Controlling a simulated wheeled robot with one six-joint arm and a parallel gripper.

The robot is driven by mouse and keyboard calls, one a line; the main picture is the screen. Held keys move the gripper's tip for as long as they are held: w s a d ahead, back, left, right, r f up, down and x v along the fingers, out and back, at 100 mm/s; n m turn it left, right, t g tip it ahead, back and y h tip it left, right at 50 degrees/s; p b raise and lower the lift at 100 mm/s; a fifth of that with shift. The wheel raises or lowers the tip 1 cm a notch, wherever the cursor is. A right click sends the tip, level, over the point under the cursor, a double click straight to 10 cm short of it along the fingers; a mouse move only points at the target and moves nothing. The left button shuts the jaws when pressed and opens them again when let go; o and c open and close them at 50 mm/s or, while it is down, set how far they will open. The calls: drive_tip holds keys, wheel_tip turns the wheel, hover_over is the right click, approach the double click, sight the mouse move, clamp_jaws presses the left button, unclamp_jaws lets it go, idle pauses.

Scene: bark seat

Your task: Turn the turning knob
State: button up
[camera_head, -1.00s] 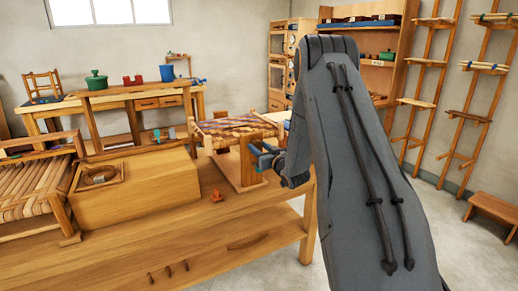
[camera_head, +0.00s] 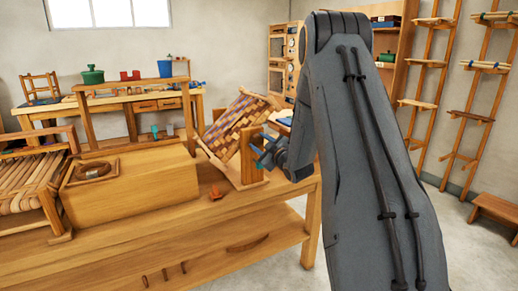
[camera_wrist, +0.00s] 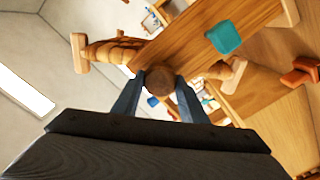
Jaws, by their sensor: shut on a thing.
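The turning knob (camera_wrist: 160,80) is a round brown wooden piece in the wrist view, between the two blue fingers of my gripper (camera_wrist: 158,98). My gripper is shut on it. In the head view my gripper (camera_head: 266,151) is at the right side of a wooden upright (camera_head: 250,163), and the knob cannot be made out there. A woven checkered seat panel (camera_head: 236,126) sits on this stand, steeply tilted, its right end high and its left end low.
A wooden box (camera_head: 135,190) with a small tray (camera_head: 92,178) stands left on the workbench (camera_head: 200,235). A small orange piece (camera_head: 216,192) lies in front of the stand. A slatted seat (camera_head: 28,178) is at far left. The bench's front middle is mostly clear.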

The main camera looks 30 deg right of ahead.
drive_tip(key=n+b, duration=0.3)
drive_tip(key=shift+f+n, duration=0.15)
drive_tip(key=shift+n, duration=0.25)
drive_tip(key=n+b, duration=0.3)
drive_tip(key=b, duration=0.1)
drive_tip(key=shift+n, duration=0.3)
drive_tip(key=n+b, duration=0.3)
drive_tip(key=b, duration=0.1)
drive_tip(key=shift+w+f+n, duration=0.1)
drive_tip(key=shift+n, duration=0.2)
drive_tip(key=n+b, duration=0.3)
drive_tip(key=b, duration=0.2)
drive_tip(key=shift+f+n, duration=0.1)
drive_tip(key=shift+n, duration=0.2)
drive_tip(key=n+b, duration=0.7)
drive_tip(key=b, duration=0.4)
drive_tip(key=n+b, duration=0.3)
drive_tip(key=b, duration=0.4)
drive_tip(key=shift+n, duration=0.4)
drive_tip(key=n+b, duration=0.2)
drive_tip(key=b, duration=0.1)
drive_tip(key=shift+d+n+b, duration=0.1)
drive_tip(key=shift+n+b, duration=0.2)
drive_tip(key=shift+b, duration=0.05)
